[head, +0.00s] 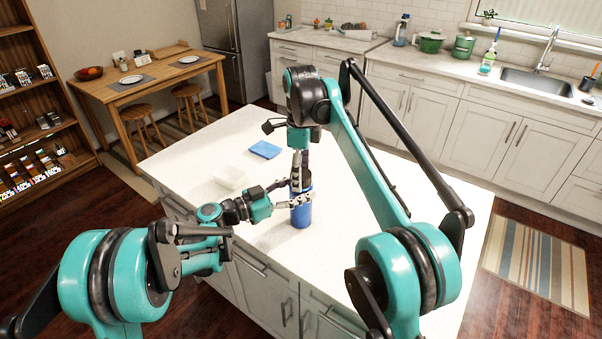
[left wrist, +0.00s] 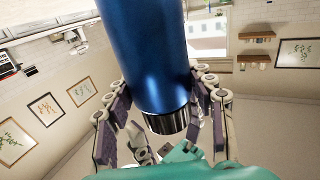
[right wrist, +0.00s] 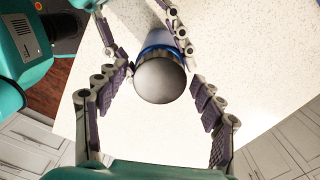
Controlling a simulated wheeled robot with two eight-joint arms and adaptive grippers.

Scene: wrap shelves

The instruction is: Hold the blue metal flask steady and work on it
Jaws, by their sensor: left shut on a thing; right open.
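The blue metal flask (head: 301,213) stands upright on the white island top. Its silver cap (right wrist: 160,80) faces up in the right wrist view. My left gripper (head: 292,202) is shut around the flask's body from the left; the left wrist view also shows the flask (left wrist: 150,50) between its fingers. My right gripper (right wrist: 160,98) is open and points down above the flask, its fingers apart on either side of the cap without visible contact. In the head view the right gripper's fingers hide the cap.
A blue folded cloth (head: 265,149) and a pale, clear box (head: 232,177) lie on the island (head: 215,143) behind and left of the flask. The island top right of the flask is partly hidden by my right arm.

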